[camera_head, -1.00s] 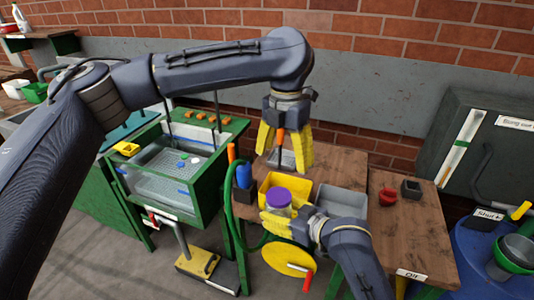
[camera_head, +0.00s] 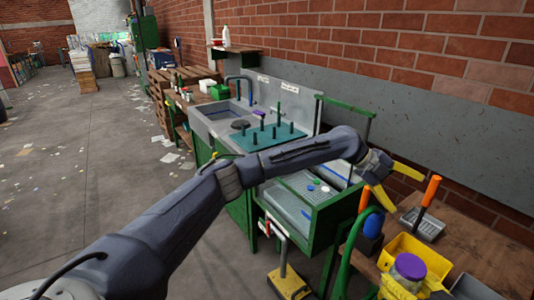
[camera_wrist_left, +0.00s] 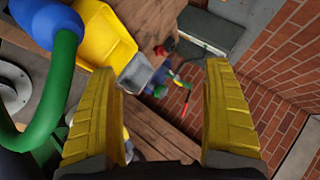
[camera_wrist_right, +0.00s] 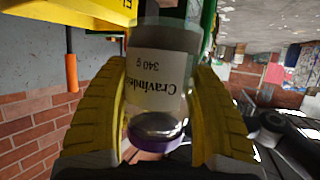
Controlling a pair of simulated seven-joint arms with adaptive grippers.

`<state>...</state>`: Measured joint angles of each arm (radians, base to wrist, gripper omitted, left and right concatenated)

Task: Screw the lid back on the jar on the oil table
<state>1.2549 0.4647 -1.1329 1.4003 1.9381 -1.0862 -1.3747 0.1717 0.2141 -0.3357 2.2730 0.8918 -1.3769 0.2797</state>
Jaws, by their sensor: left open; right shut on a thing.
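The jar (camera_wrist_right: 158,80) has a pale label and a purple lid (camera_head: 410,267) at its top. I cannot tell how tightly the lid sits. My right gripper (camera_wrist_right: 162,68) is shut on the jar, one yellow finger on each side; in the head view it is mostly cut off at the bottom edge. My left gripper (camera_head: 400,186) is open and empty, up and left of the jar, fingers pointing right. In the left wrist view its fingers (camera_wrist_left: 155,70) are wide apart. The wooden table (camera_head: 462,246) is partly visible at the lower right.
A yellow bin (camera_head: 437,253) and a grey bin (camera_head: 474,288) stand close to the jar. An orange-handled tool (camera_head: 432,190) stands by a small grey tray (camera_head: 424,226). A sink (camera_head: 222,119) is further back.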

